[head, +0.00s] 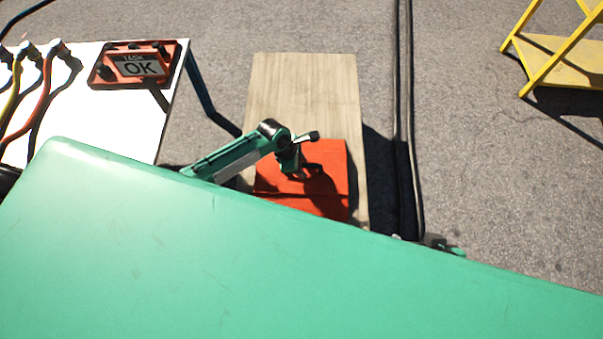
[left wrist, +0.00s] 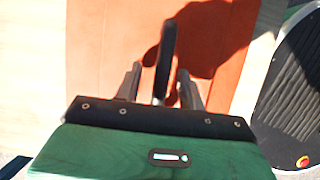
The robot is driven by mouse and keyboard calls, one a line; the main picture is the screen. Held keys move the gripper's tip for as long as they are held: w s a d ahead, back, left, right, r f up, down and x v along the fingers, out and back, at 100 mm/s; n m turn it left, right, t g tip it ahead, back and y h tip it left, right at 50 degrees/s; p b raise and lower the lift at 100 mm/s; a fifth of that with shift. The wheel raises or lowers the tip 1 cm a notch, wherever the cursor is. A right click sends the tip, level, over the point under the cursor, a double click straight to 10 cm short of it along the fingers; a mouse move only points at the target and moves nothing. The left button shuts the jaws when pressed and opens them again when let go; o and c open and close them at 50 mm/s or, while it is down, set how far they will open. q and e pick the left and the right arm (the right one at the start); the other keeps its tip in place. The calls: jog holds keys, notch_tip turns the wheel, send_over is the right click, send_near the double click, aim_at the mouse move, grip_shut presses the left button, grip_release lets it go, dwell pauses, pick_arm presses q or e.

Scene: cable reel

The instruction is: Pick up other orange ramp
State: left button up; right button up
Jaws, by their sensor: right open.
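The orange ramp (head: 325,165) lies on a wooden board in the head view, with the shadow of my arm across it. It also fills the upper middle of the left wrist view (left wrist: 105,45). My left gripper (head: 292,160) is over the ramp. In the left wrist view, its two grey fingers (left wrist: 160,88) stand apart with a dark upright bar (left wrist: 166,55) between them. I cannot tell whether the fingers touch this bar. My right gripper (head: 442,244) shows only as a small part past the green body edge, right of the board; its fingers are hidden.
The wooden board (head: 300,85) stretches away behind the ramp. A white table (head: 125,110) at left carries coloured cables and a red box with an OK display (head: 138,66). Black cables (head: 403,110) run along the ground at right. A yellow frame (head: 560,55) stands at the far right.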

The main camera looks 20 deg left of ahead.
pick_arm(q)
jog(key=shift+f+p, duration=0.25)
jog(key=shift+p, duration=0.2)
dwell(0.5)
grip_shut()
dwell(0.9)
jog(key=shift+w+r, duration=0.1)
dwell(0.4)
